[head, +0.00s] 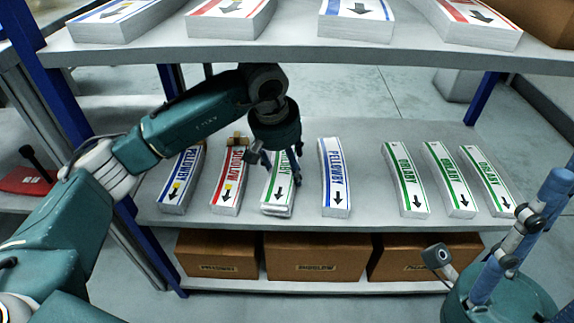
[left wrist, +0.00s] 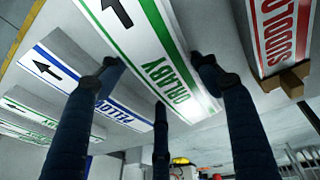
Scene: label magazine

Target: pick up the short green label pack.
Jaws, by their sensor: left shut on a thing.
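The green label pack (head: 280,190), white with green stripes, green lettering and a black arrow, is on the middle shelf between a red pack and a blue pack. My left gripper (head: 281,160) is over its far end, with the fingers around it. In the left wrist view, the fingers (left wrist: 157,65) close on both sides of the green pack (left wrist: 150,45), which reads ORLABY. The gripper hides part of the pack in the head view. I cannot tell whether the pack is clear of the shelf.
Close by are a red pack (head: 229,180) on the left and a blue pack (head: 335,180) on the right. Three more green packs (head: 450,180) lie further right. The upper shelf (head: 300,50) overhangs the back. Cardboard boxes (head: 315,257) stand below.

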